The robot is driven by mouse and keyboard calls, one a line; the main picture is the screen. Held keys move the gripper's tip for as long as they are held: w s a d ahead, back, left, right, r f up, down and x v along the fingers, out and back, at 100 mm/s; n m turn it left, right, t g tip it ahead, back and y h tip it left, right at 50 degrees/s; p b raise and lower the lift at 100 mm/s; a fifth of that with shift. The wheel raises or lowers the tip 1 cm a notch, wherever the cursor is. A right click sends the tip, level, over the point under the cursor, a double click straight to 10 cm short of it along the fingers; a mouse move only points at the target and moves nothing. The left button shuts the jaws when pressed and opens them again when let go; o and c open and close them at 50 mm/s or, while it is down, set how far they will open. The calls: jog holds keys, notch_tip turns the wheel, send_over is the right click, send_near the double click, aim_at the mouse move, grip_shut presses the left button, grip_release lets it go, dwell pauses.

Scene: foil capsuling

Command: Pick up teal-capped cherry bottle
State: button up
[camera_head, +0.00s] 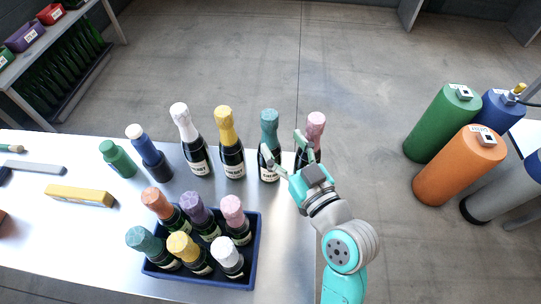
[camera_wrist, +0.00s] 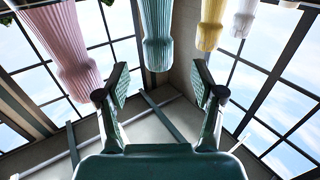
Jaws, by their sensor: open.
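A teal-capped bottle (camera_head: 269,128) stands upright in the back row on the table; its label is too small to read for certain. In the wrist view its teal foil (camera_wrist: 156,35) hangs in at the top middle, in line with the space between the fingers but beyond their tips. My gripper (camera_head: 284,149) is open and empty, just right of this bottle, with its fingers spread. The gripper also shows in the wrist view (camera_wrist: 160,82). A second teal-capped bottle (camera_head: 146,243) stands in the blue crate (camera_head: 205,284).
A pink-capped bottle (camera_head: 315,127) stands close on the right, partly hidden by my gripper. Gold-capped (camera_head: 228,130) and white-capped (camera_head: 184,125) bottles stand left. The crate holds several other capped bottles. Large cylinders (camera_head: 455,165) stand off the table at right.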

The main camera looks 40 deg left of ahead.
aim_at(273, 128)
jog(key=shift+x, duration=3.6)
jog(key=shift+w+d+r, duration=0.1)
jog(key=shift+w, duration=0.05)
grip_shut()
